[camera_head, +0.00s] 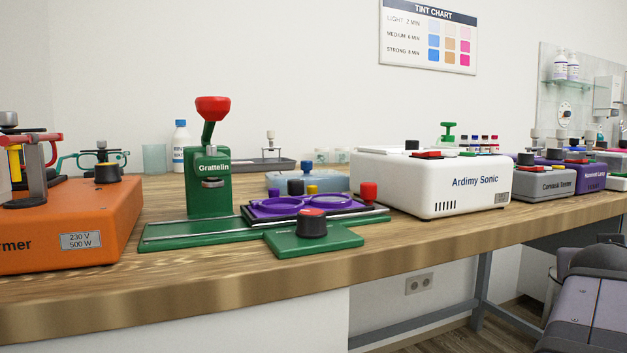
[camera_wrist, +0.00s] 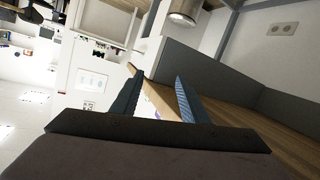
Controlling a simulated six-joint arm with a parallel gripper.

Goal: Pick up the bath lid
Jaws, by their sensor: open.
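The white Ardimy Sonic box (camera_head: 430,184), which looks like the bath, stands on the wooden bench right of centre in the head view. Its top is seen almost edge-on, with a small black knob and red parts on it. I cannot clearly make out the lid apart from the box top. My gripper (camera_wrist: 159,76) shows in the wrist view with its two blue-grey fingers apart and nothing between them. It is away from the box, and the wrist view does not show the box clearly. In the head view the fingers cannot be made out.
A green Grattelin device (camera_head: 208,190) stands left of the box, with a purple-ringed plate (camera_head: 290,205) beside it. An orange machine (camera_head: 75,225) is at the left. Grey and purple boxes (camera_head: 543,182) line the bench at right. The bench's front strip (camera_head: 400,250) is clear.

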